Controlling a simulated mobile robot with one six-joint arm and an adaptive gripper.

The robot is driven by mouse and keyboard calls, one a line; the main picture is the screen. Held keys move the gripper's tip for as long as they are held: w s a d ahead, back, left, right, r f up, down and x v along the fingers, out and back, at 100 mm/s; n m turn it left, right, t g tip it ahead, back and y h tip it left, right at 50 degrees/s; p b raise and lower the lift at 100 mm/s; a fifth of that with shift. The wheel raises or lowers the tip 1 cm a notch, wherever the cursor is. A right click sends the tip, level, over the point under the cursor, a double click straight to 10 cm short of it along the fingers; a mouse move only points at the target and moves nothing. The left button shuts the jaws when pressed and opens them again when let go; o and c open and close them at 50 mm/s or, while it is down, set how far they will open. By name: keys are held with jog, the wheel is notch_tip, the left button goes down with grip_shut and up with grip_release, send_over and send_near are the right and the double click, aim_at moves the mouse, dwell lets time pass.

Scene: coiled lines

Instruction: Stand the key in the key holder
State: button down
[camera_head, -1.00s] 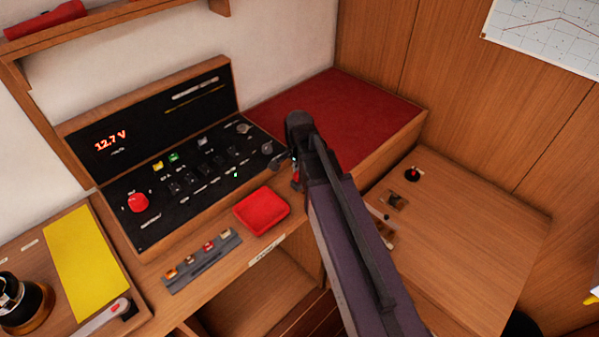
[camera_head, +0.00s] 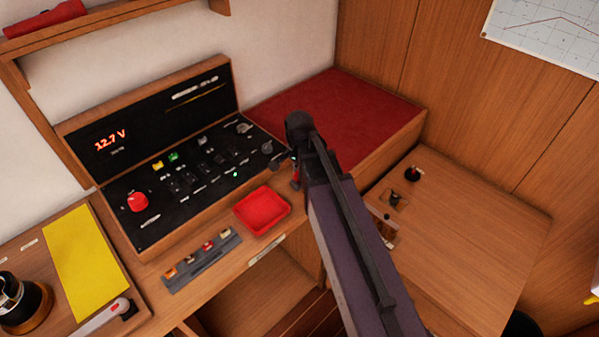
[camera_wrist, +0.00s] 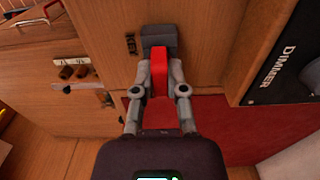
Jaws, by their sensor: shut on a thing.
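In the wrist view my gripper (camera_wrist: 158,88) is shut on a red piece, the key's handle (camera_wrist: 159,70). A grey block, which looks like the key holder (camera_wrist: 158,38), lies just past the fingertips beside a small "KEY" label on the wood. The red handle reaches up to the grey block and overlaps it in the picture. I cannot tell whether the key's shaft is inside the holder. In the head view my arm covers most of this spot. Only a small bit of red (camera_head: 296,178) shows beside my wrist, and the holder is hidden.
A black switch panel (camera_head: 150,185) stands left of my gripper. A red tray (camera_head: 262,210) and a grey strip with several small coloured pieces (camera_head: 201,260) lie on the ledge before it. A red-topped box (camera_head: 335,120) is behind, and a wooden top with fittings (camera_head: 470,240) is right.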

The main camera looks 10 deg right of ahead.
jog(key=shift+f+b, duration=0.3)
jog(key=shift+f, duration=0.05)
jog(key=c, duration=0.6)
grip_release()
jog(key=shift+r, duration=0.15)
